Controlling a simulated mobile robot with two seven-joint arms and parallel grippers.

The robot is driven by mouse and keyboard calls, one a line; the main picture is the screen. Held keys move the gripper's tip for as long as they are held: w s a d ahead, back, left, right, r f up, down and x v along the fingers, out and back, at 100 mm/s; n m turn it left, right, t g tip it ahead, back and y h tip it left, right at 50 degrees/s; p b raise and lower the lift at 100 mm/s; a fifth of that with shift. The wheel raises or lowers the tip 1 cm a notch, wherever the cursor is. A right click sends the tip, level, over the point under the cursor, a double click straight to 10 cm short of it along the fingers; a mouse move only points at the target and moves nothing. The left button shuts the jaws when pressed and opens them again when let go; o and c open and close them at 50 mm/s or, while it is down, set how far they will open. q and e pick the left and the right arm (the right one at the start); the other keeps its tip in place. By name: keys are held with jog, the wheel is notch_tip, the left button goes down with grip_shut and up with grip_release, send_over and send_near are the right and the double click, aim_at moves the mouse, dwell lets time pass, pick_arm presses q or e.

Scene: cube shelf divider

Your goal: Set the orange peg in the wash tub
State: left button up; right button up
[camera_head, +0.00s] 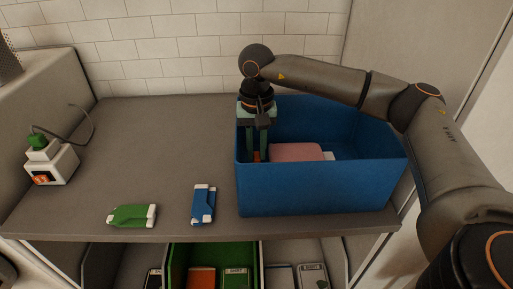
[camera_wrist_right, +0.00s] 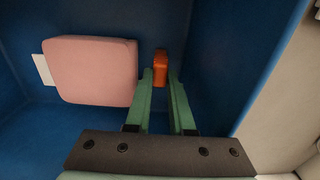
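The orange peg (camera_wrist_right: 160,66) is inside the blue wash tub (camera_head: 320,190), near its left wall. My right gripper (camera_head: 257,153) reaches down into the tub with its green fingers. In the right wrist view the fingertips (camera_wrist_right: 160,78) lie on both sides of the peg, which fills the gap between them. In the head view only a bit of orange (camera_head: 257,156) shows between the fingers. The tub's front wall hides the peg's lower end, and I cannot tell if it touches the floor. My left gripper is out of view.
A pink block (camera_head: 296,152) and a white piece (camera_wrist_right: 43,69) lie in the tub beside the fingers. A green item (camera_head: 131,215) and a blue item (camera_head: 203,204) lie on the table. A small device (camera_head: 50,163) stands at left. Bins (camera_head: 213,265) sit below the front edge.

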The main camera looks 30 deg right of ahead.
aim_at(256, 155)
jog(key=o, duration=0.5)
jog(key=shift+c, duration=0.2)
notch_tip(256, 155, up, 12)
jog(key=shift+r, duration=0.2)
